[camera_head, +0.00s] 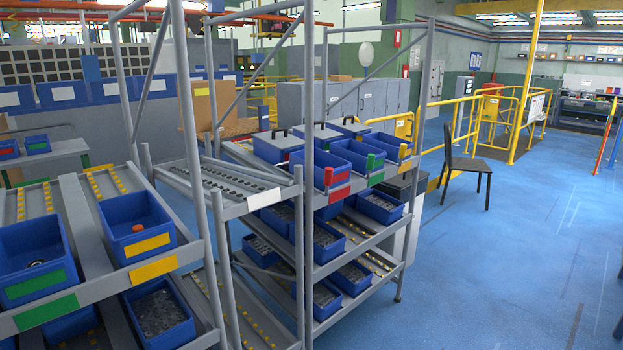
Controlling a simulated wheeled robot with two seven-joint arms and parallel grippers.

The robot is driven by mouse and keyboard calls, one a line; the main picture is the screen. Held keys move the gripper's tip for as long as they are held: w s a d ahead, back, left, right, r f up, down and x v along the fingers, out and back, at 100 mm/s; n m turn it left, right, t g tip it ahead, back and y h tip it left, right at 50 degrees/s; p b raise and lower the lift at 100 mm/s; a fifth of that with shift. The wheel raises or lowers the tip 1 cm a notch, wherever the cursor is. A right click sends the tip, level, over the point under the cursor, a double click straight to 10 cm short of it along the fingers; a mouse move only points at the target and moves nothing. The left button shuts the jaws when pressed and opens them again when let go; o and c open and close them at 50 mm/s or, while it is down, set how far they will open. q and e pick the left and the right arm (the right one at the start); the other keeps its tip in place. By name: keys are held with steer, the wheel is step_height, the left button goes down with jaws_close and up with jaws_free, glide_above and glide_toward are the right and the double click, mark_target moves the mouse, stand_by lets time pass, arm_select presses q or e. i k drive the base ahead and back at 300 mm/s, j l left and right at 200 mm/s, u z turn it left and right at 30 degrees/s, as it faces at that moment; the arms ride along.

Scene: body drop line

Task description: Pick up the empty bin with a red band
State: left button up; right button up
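A blue bin with a red band (313,172) stands on the top level of the middle rack, at the near end of a row of bins. Its front faces right, above a red label (340,193) on the shelf edge. A rack post partly covers it; what shows of its inside looks empty. Beside it are a blue bin with a green band (357,156) and one with a yellow band (388,145). A small blue bin with a red mark (8,149) sits on a table at the far left. Neither of my grippers is in view.
Lower shelves hold filled blue bins (380,206). A nearer rack (85,225) with more bins fills the left. A dark chair (470,170) stands right of the middle rack. The blue floor (500,270) at right is clear.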

mark_target(341, 169)
steer(key=i+l+u, duration=0.1)
steer(key=i, duration=0.35)
steer(key=i+l+u, duration=0.1)
steer(key=i, duration=0.3)
steer(key=l, duration=0.05)
